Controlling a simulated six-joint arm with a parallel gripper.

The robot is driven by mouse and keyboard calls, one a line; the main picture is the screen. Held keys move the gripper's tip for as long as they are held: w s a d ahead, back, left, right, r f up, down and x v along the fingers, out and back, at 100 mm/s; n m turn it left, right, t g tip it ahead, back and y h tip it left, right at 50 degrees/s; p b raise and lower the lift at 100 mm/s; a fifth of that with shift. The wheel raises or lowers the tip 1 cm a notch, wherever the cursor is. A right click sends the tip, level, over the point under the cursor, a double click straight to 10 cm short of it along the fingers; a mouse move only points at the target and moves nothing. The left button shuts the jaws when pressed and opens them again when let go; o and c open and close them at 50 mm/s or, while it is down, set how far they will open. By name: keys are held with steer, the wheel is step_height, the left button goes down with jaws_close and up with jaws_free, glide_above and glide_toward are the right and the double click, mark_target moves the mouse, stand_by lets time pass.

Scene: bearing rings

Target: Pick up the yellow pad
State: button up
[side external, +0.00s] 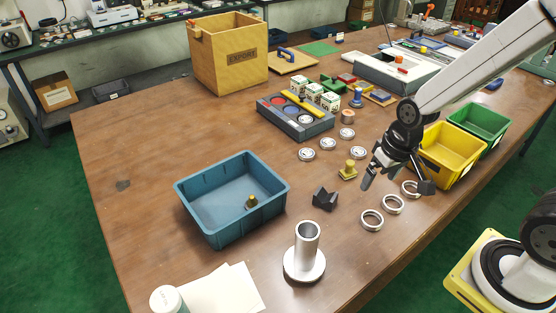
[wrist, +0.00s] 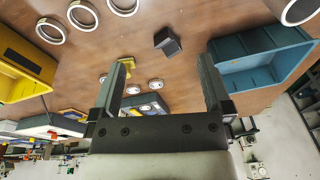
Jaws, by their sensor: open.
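Several white rings (side external: 372,220) lie below my gripper. Yellow (side external: 462,165) and green bins stand at right. A black V-shaped block (side external: 325,198), blue tub (side external: 190,212) and metal post (side external: 306,240) stand nearer.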

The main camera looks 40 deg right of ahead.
steer(key=w+d+f+m+g+y, duration=0.2)
steer(key=w+d+f+m+y, duration=0.15)
steer(key=m, duration=0.35)
steer(key=m+t+y, duration=0.7)
steer(key=m+t, duration=0.1)
steer(key=m, duration=0.8)
glide_above(349, 163)
steer(key=s+d, duration=0.2)
step_height(349, 163, down, 8)
steer(key=shift+d+f+m+t, duration=0.1)
steer(key=shift+d+m+t, duration=0.25)
steer(key=shift+m+t, duration=0.05)
steer(key=shift+f, duration=0.1)
steer(key=shift+f+h, duration=0.25)
steer(key=shift+f, duration=1.45)
steer(key=shift+f, duration=0.1)
